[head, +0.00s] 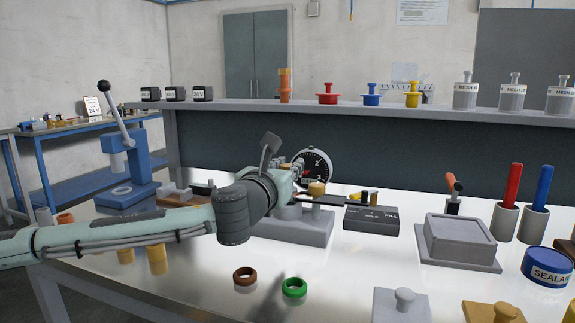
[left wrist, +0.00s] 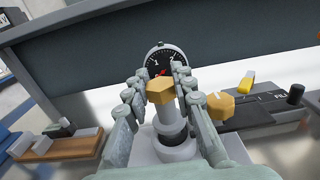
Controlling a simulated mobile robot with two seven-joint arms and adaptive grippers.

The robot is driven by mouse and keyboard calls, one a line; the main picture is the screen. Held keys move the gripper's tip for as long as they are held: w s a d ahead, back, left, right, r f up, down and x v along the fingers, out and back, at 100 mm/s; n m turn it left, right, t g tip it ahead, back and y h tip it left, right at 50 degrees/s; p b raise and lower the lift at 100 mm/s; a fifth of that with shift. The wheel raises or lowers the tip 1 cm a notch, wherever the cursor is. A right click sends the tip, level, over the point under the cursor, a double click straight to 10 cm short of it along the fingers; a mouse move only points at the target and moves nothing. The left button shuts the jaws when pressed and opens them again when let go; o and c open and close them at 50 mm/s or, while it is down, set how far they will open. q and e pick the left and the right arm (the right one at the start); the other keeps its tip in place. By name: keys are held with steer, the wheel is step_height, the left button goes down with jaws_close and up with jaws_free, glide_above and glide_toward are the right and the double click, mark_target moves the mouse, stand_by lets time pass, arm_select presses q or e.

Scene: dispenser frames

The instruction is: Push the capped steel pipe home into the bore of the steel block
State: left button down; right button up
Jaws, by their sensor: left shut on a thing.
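The steel block (head: 305,230) sits on the bench in the middle of the head view, with a raised round collar that also shows in the left wrist view (left wrist: 176,152). My left gripper (head: 298,170) is above the block. In the left wrist view, its fingers (left wrist: 160,76) are closed around the upper end of the steel pipe (left wrist: 165,112), at the brass hex cap (left wrist: 160,90). The pipe looks roughly upright, and its lower end meets the dark bore opening; how deep it sits I cannot tell. In the head view my gripper and arm mostly hide the pipe. My right gripper is not in view.
A round gauge (head: 315,165) stands behind the block. A second brass fitting (left wrist: 221,106) and a black box (head: 372,219) are close on the right. A blue press (head: 125,185) stands left. Brown (head: 245,276) and green (head: 294,288) rings lie in front.

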arm_select(q)
steer(key=shift+f+b, duration=0.4)
steer(key=shift+f, duration=0.45)
steer(key=c, duration=1.2)
jaws_free()
steer(key=v, duration=1.2)
steer(key=shift+r, duration=0.1)
